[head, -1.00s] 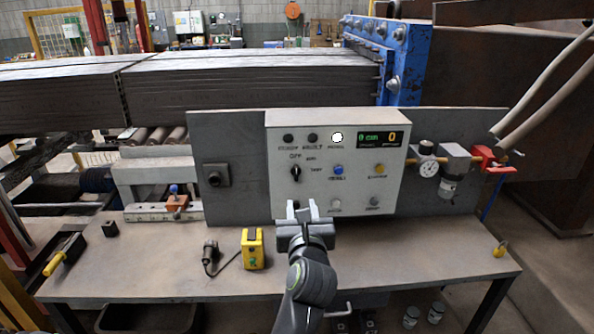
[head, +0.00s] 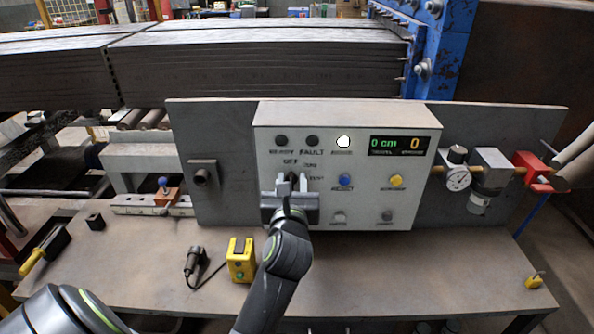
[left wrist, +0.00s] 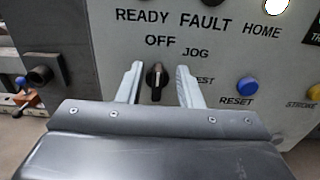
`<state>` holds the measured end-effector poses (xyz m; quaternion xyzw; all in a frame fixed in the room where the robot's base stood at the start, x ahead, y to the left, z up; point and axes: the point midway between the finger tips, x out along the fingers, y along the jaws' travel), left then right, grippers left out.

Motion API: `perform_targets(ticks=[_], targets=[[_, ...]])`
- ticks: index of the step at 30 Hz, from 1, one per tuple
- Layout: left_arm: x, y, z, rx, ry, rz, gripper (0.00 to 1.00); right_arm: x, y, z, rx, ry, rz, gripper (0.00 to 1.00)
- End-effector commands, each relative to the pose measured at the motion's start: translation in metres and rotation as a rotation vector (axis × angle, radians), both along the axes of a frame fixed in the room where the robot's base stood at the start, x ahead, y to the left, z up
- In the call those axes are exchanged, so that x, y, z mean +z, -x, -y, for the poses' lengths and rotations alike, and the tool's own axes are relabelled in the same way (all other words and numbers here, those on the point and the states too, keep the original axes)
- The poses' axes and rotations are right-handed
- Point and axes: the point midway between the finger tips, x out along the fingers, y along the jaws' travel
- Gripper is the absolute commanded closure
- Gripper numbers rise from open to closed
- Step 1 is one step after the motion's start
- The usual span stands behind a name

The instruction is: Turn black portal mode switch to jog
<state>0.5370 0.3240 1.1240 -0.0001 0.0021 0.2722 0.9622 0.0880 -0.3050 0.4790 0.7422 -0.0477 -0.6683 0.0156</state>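The black portal mode switch (left wrist: 157,82) is a knob on the grey control box (head: 364,202). In the left wrist view its pale mark points up, about toward the OFF label (left wrist: 160,40). The JOG label (left wrist: 195,52) is up and right of the knob, and a partly hidden TEST label (left wrist: 203,80) is to its right. My left gripper (head: 292,183) is in front of the switch. It is open, with one finger on each side of the knob and a visible gap on both sides. In the head view the gripper largely hides the switch. My right gripper is not in view.
A blue RESET button (left wrist: 247,86) and a yellow button (head: 396,181) are right of the switch. A lit white HOME lamp (head: 343,142) is above. A yellow device (head: 241,260) and a black handheld tool (head: 194,262) lie on the bench (head: 400,270).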

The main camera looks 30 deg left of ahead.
Motion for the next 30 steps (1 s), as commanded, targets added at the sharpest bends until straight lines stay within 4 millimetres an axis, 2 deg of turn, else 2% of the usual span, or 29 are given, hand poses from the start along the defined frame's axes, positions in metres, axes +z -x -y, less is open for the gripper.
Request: perform_targets(ticks=[11,13,19,30], targets=[[-0.0002,0.0018,-0.0016,-0.001,-0.001,-0.001,0.67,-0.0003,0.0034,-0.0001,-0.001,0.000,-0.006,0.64],[-0.0001,0.0018,-0.0016,-0.001,-0.001,-0.001,0.72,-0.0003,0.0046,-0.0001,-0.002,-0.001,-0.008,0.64],[-0.0001,0.0017,-0.0015,-0.001,-0.001,-0.001,0.99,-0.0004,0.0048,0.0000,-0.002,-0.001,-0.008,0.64],[0.0013,0.0015,-0.0009,-0.002,-0.024,-0.016,1.00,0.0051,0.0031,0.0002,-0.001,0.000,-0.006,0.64]])
